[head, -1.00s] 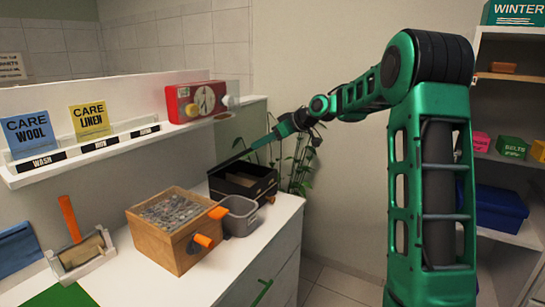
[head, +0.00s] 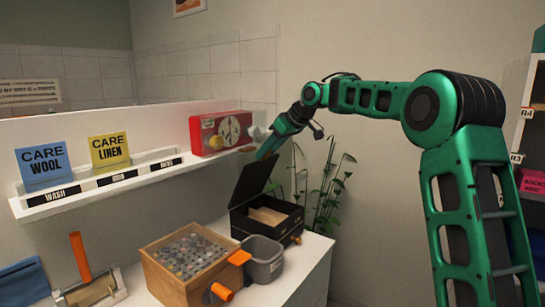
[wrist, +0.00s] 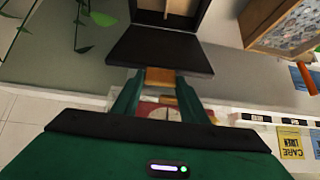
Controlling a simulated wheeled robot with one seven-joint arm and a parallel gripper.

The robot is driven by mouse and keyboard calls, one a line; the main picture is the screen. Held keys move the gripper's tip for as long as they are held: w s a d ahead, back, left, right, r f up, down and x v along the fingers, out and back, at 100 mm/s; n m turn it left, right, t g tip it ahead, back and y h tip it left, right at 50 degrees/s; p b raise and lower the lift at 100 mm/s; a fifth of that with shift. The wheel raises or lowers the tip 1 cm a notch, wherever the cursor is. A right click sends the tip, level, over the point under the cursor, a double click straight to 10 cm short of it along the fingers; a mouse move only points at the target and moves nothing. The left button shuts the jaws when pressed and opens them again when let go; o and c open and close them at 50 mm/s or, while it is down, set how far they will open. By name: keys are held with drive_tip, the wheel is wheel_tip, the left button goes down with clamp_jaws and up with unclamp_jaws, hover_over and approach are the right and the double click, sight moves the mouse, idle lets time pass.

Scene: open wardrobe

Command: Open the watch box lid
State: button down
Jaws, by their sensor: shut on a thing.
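The black watch box (head: 288,222) stands on the white counter with its lid (head: 253,180) raised steeply and its pale inside showing. My gripper (head: 264,155) is at the lid's upper edge and is shut on it. The open box (wrist: 165,14) shows beyond the lid at the top of that view.
A grey bin (head: 263,266) and a wooden box of small grey pieces (head: 165,268) stand in front of the watch box. A plant (head: 325,195) is right behind it. A shelf with a red clock radio (head: 203,138) runs along the wall behind.

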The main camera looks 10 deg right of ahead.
drive_tip(key=shift+w+r, duration=0.15)
drive_tip(key=shift+w, duration=0.1)
drive_tip(key=c, duration=1.1)
unclamp_jaws()
drive_tip(key=shift+s, duration=0.1)
drive_tip(key=v, duration=1)
drive_tip(key=shift+d+r, duration=0.15)
drive_tip(key=shift+r, duration=0.05)
